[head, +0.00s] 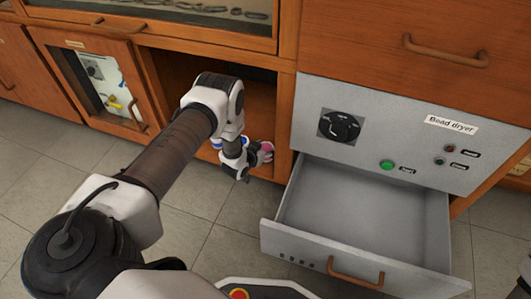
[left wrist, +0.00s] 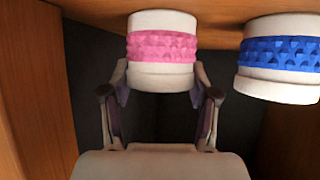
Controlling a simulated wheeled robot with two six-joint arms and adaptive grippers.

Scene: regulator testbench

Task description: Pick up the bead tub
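A white tub with a pink textured band (left wrist: 162,47) is straight ahead in the left wrist view. Its pink and white side also shows in the head view (head: 266,150), partly hidden by my left gripper (head: 240,163). In the left wrist view, the fingers of my left gripper (left wrist: 160,80) are spread on either side of this tub, with their tips close to its sides; firm contact cannot be made out. A white tub with a blue textured band (left wrist: 280,55) stands just to the right.
My left gripper is at the open wooden cabinet bay; the bay's wall (left wrist: 35,85) is close on the left. The bead dryer's drawer (head: 347,252) is pulled out and empty to the right. A glass-fronted cabinet (head: 107,85) stands left of the bay.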

